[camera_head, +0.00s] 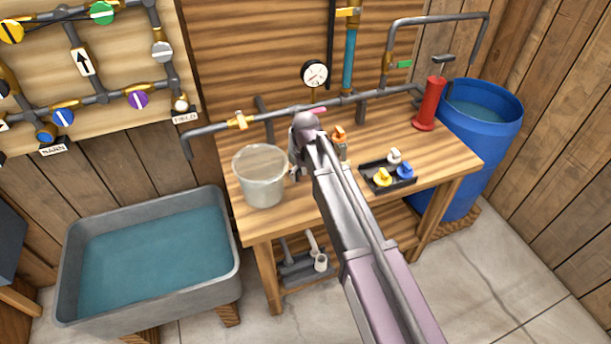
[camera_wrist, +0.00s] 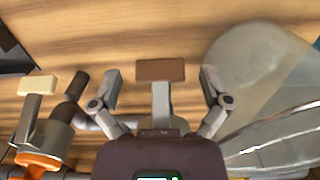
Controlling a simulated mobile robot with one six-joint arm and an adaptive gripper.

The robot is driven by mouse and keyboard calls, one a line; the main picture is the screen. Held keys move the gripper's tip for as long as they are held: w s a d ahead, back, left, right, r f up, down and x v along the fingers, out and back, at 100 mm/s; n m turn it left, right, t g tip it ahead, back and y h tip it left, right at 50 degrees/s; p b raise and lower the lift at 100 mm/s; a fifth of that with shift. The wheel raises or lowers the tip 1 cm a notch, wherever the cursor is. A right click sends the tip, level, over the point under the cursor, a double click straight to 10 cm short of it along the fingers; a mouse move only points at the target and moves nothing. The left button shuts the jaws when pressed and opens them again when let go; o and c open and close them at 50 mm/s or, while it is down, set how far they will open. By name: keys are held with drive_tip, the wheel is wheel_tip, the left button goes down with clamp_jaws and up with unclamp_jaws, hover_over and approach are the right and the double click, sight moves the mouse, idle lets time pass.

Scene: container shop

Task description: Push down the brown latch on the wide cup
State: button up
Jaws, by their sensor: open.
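The brown latch (camera_wrist: 160,70) is a flat rectangular tab on a grey stem, seen at the middle of the wrist view. My gripper (camera_wrist: 161,86) is open, with one finger to each side of the tab in the picture. It seems to hold nothing. Whether the fingers touch the tab, I cannot tell. A wide, clear cup (camera_wrist: 262,85) fills the right of the wrist view. In the head view it looks like a clear bucket (camera_head: 259,182) on the bench, left of my gripper. What the latch's stem joins is hidden behind my gripper's body.
A cream tab (camera_wrist: 38,85) on a grey stem stands above an orange ring (camera_wrist: 38,160) at left. A black tray (camera_head: 388,178) with small coloured knobs, a red pump (camera_head: 430,104) and a pipe (camera_head: 275,112) are around the bench (camera_head: 455,158). A water trough (camera_head: 150,300) stands left.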

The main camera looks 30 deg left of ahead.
drive_tip(key=c, duration=1.2)
drive_tip(key=shift+o, duration=0.2)
drive_tip(key=shift+f, duration=0.1)
drive_tip(key=shift+f+t+y+b, duration=0.25)
drive_tip(key=shift+t+y+b, duration=0.15)
drive_tip(key=shift+t+y, duration=0.15)
drive_tip(key=shift+w+a+t+y, duration=0.25)
drive_tip(key=shift+t+y, duration=0.1)
drive_tip(key=shift+y, duration=0.1)
drive_tip(key=o, duration=1.2)
drive_tip(key=shift+a, duration=0.1)
drive_tip(key=shift+c, duration=0.2)
drive_tip(key=shift+r, duration=0.15)
